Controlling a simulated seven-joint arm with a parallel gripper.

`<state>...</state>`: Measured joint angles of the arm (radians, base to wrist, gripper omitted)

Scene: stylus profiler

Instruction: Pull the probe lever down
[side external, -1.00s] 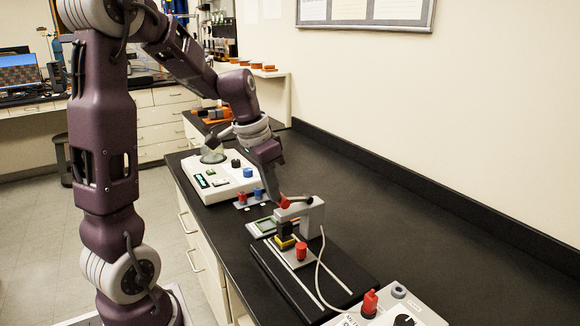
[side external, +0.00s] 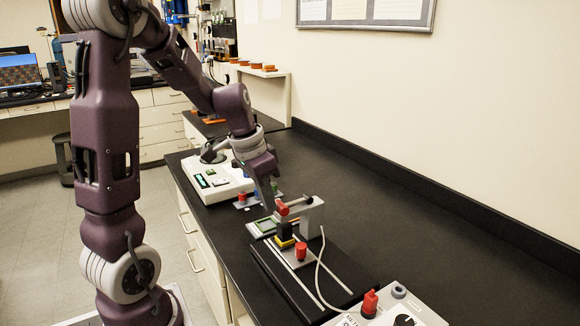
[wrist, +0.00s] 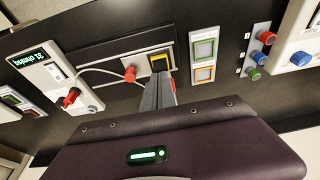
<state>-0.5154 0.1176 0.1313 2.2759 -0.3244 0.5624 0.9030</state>
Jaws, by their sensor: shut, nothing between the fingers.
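The probe lever (side external: 292,206) is a grey arm with a red tip, pivoted on a grey post (side external: 313,215) of the profiler. In the side view it slopes down towards its red tip. Below it is a dark probe block over a yellow piece (side external: 285,243), which also shows in the wrist view (wrist: 160,63). My gripper (side external: 270,206) is shut and empty, pointing down just left of the red tip; I cannot tell whether they touch. In the wrist view my shut fingers (wrist: 159,92) show before the profiler, and the lever cannot be made out there.
A red knob (side external: 301,252) stands on the profiler's plate, with a cable running beside it. A white console with a red switch (side external: 370,303) is in front. Green and orange framed pads (wrist: 203,50) and coloured knobs (wrist: 267,37) lie beside it. The right bench is clear.

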